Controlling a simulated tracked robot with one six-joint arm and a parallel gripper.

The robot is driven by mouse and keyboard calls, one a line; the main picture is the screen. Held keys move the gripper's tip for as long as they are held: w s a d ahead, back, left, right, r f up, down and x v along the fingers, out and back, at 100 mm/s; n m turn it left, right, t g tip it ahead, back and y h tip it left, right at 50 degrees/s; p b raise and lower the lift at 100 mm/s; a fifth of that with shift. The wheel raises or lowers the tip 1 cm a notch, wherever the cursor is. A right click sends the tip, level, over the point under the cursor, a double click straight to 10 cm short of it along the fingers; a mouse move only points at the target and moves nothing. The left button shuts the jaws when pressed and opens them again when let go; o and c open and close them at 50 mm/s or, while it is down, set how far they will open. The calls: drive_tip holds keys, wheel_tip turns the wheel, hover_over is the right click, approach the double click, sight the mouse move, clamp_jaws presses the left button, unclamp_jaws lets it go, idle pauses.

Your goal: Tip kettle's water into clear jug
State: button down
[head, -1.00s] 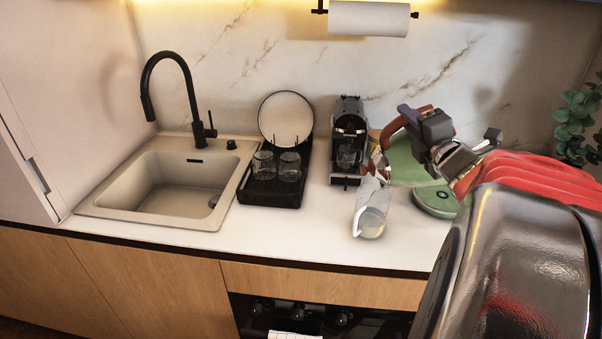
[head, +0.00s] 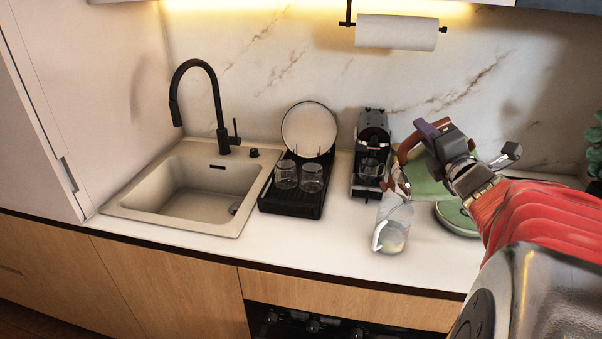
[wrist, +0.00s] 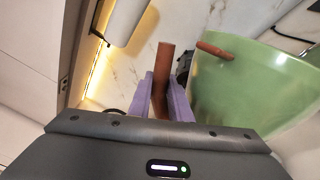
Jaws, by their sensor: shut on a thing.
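The green kettle (head: 432,182) is tilted above the counter, its spout end toward the left. It also shows large in the wrist view (wrist: 240,95), with a brown lid knob (wrist: 215,50). My gripper (head: 430,130) is shut on its brown handle (wrist: 161,75), which lies between the purple fingers. The clear jug (head: 393,228) stands on the counter under the spout end, its handle toward the left. The lower part of the jug looks pale and filled, but the water level is not clear. The spout tip and any stream are hard to make out.
A round green base (head: 457,220) lies on the counter right of the jug. A dark coffee machine (head: 372,145) stands behind the jug. A black rack (head: 296,200) with glasses and a plate is left, beside the sink (head: 190,190). The counter front is clear.

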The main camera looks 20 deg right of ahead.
drive_tip(key=shift+w+a+r+n, duration=0.15)
drive_tip(key=shift+w+a+n, duration=0.1)
drive_tip(key=shift+a+n, duration=0.35)
drive_tip(key=shift+w+a, duration=0.1)
drive_tip(key=shift+a, duration=0.4)
drive_tip(key=shift+s+d+m, duration=0.2)
drive_tip(key=shift+d+m, duration=0.05)
drive_tip(key=shift+d, duration=0.35)
drive_tip(key=shift+s+d+m, duration=0.15)
drive_tip(key=shift+d+m, duration=0.1)
drive_tip(key=shift+d, duration=0.3)
drive_tip(key=shift+s+d+f+m, duration=0.1)
drive_tip(key=shift+s+d+m, duration=0.1)
drive_tip(key=shift+d+m, duration=0.3)
drive_tip(key=shift+s+d+f+m, duration=0.15)
drive_tip(key=shift+d+m, duration=0.15)
drive_tip(key=shift+d, duration=0.35)
drive_tip(key=shift+s+d+f+m, duration=0.1)
drive_tip(key=shift+s+d+m, duration=0.1)
drive_tip(key=shift+d+m, duration=0.3)
drive_tip(key=shift+d, duration=0.15)
